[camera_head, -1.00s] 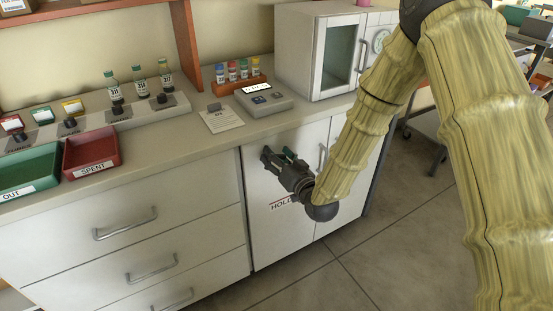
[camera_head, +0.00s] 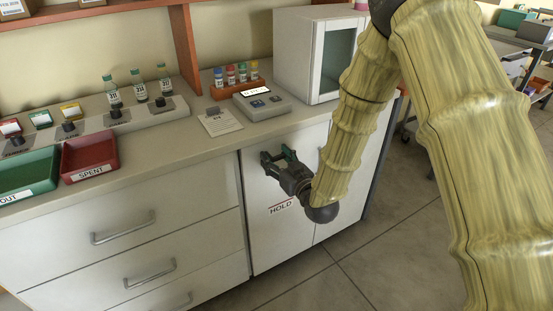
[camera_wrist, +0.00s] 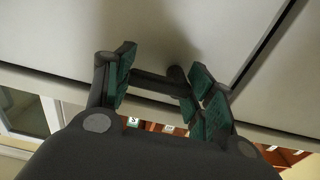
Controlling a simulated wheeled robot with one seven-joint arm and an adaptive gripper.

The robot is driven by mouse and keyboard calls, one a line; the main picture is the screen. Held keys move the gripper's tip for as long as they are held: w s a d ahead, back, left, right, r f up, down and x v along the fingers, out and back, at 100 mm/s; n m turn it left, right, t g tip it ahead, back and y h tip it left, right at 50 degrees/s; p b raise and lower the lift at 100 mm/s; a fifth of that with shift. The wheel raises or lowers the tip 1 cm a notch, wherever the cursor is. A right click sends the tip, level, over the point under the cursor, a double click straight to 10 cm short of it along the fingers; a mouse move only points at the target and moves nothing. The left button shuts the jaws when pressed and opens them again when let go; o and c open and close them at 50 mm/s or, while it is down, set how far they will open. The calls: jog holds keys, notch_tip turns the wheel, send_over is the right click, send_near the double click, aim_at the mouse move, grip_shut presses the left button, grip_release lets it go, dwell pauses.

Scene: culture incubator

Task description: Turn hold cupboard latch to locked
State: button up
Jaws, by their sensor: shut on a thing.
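The hold cupboard (camera_head: 283,235) is the white double-door unit under the right part of the counter, and its left door carries the word HOLD. My gripper (camera_head: 278,156) is at the upper part of that left door, above the label. In the wrist view its green-padded fingers (camera_wrist: 160,88) stand apart with a dark bar, the latch (camera_wrist: 155,84), between them. My gripper is shut on the latch. The latch is mostly hidden by my gripper in the head view, and its exact angle is hard to tell. The door looks closed.
White drawers (camera_head: 130,232) with metal handles are left of the cupboard. The counter above holds a red tray (camera_head: 90,158), a green tray (camera_head: 25,172), a vial rack (camera_head: 238,88), a small device (camera_head: 262,102) and an incubator box (camera_head: 308,60). Open floor lies in front.

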jog(key=o, duration=1)
jog(key=v, duration=1.2)
jog(key=shift+d, duration=0.1)
